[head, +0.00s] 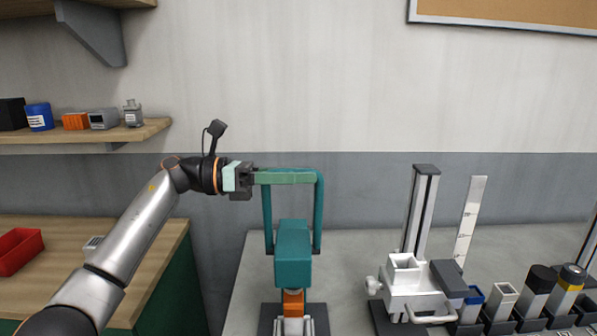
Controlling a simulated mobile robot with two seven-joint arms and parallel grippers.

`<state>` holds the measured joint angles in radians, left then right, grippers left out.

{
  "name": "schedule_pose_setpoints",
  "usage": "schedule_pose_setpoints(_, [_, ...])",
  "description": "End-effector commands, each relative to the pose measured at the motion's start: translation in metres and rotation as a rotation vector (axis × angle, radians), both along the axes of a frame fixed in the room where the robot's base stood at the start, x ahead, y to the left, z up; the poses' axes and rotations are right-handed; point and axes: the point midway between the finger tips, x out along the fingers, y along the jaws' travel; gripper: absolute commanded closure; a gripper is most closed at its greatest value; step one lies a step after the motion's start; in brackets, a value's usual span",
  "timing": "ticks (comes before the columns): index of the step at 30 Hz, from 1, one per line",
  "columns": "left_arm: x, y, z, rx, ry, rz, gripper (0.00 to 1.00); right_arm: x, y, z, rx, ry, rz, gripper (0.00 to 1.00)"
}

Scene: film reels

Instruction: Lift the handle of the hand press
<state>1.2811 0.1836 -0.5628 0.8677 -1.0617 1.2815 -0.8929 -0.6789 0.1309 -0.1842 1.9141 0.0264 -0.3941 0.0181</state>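The hand press (293,262) stands on the grey table in the head view, with a teal body, an orange part below it and a dark base. Its teal U-shaped handle (319,215) stands up behind the body, with two upright arms and a crossbar at the top. A lighter green bar runs along the crossbar. My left gripper (252,180) is at the left end of the crossbar, level with it and apparently touching it. Its fingertips are too small and overlapped to show whether they are closed on it. My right gripper is out of view.
Right of the press stand a white and grey fixture (410,280) with a tall column, a white ruler-like strip (470,220) and several small containers. At left are a wooden bench with a red bin (18,248) and a shelf (80,134) above. The table between press and fixture is clear.

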Motion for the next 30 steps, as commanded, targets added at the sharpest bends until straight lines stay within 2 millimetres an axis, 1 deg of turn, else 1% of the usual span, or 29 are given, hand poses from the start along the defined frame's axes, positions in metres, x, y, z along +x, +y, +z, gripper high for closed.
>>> schedule_pose_setpoints(2, [0.000,0.000,0.002,-0.003,-0.003,0.000,0.49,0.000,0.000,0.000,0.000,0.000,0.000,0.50])
schedule_pose_setpoints(9, [-0.001,0.001,0.005,-0.007,-0.006,-0.003,0.49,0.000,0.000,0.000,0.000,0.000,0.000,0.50])
schedule_pose_setpoints(11, [-0.001,0.004,0.005,-0.007,-0.007,-0.001,0.49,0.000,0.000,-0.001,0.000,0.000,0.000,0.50])
schedule_pose_setpoints(13, [-0.001,0.011,0.004,-0.007,-0.007,0.000,0.49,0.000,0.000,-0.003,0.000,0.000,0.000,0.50])
schedule_pose_setpoints(17, [-0.001,0.034,0.003,-0.006,-0.008,0.002,0.49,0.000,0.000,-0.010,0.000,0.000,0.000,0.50])
schedule_pose_setpoints(21, [-0.001,0.066,0.003,-0.006,-0.006,0.003,0.49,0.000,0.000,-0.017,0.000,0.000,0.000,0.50])
schedule_pose_setpoints(24, [-0.001,0.087,0.004,-0.006,-0.007,0.002,0.49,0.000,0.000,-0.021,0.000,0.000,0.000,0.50])
schedule_pose_setpoints(27, [-0.002,0.104,0.004,-0.005,-0.006,0.001,0.49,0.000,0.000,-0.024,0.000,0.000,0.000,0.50])
schedule_pose_setpoints(30, [-0.002,0.116,0.004,-0.005,-0.004,0.000,0.49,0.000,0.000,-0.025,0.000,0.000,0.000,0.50])
